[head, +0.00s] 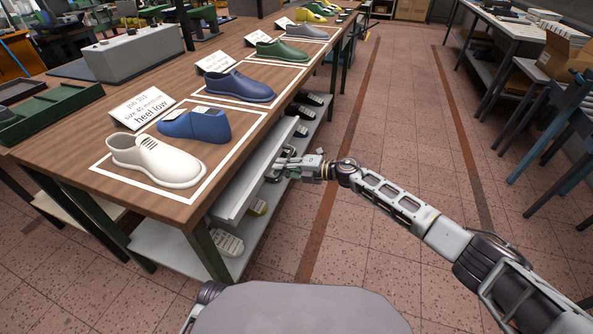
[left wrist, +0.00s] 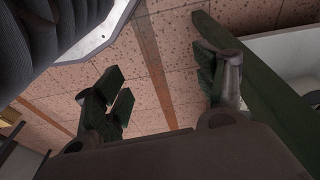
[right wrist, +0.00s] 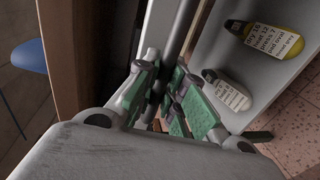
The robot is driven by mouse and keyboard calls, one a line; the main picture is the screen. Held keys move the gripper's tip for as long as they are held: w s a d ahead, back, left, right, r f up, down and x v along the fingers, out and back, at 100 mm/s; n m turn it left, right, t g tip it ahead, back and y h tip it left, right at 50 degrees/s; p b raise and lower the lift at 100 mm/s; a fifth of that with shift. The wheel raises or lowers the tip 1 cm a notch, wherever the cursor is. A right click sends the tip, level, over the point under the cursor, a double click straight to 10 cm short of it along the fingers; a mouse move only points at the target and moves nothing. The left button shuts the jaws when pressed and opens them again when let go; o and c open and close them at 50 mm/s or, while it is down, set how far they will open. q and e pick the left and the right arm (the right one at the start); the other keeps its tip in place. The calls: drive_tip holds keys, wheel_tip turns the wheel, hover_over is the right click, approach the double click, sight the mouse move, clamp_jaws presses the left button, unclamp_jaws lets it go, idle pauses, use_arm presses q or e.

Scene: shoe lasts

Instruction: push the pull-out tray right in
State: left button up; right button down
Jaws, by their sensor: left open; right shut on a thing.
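The pull-out tray (head: 240,188) is a pale grey slab under the near long edge of the wooden table, and it sticks out past the table's edge in the head view. My right gripper (head: 283,165) is at the tray's outer side, shut on it; the fingers hide just which part is gripped. In the right wrist view, the green-padded fingers of this gripper (right wrist: 175,100) are close together at the tray's pale front (right wrist: 157,28). In the left wrist view, my left gripper (left wrist: 163,88) is open and empty, with its fingers wide apart over the floor.
A dark green table leg (head: 205,248) stands below the tray; a similar green bar (left wrist: 262,92) passes close to my left gripper's finger. A lower shelf (head: 165,245) holds shoe lasts. Lasts and cards (head: 140,108) stand on the tabletop (head: 75,145). The aisle floor at right is clear.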

sight(272, 163)
drive_tip(key=x, duration=0.2)
drive_tip(key=r+x, duration=0.1)
drive_tip(key=x, duration=0.2)
drive_tip(key=shift+a+b, duration=0.25)
drive_tip(key=shift+b, duration=0.05)
drive_tip(key=shift+a+r, duration=0.1)
drive_tip(key=c, duration=1.5)
unclamp_jaws()
drive_tip(key=shift+w+a, duration=0.1)
drive_tip(key=shift+a, duration=0.1)
drive_tip(key=shift+f+v, duration=0.25)
drive_tip(key=shift+v, duration=5.95)
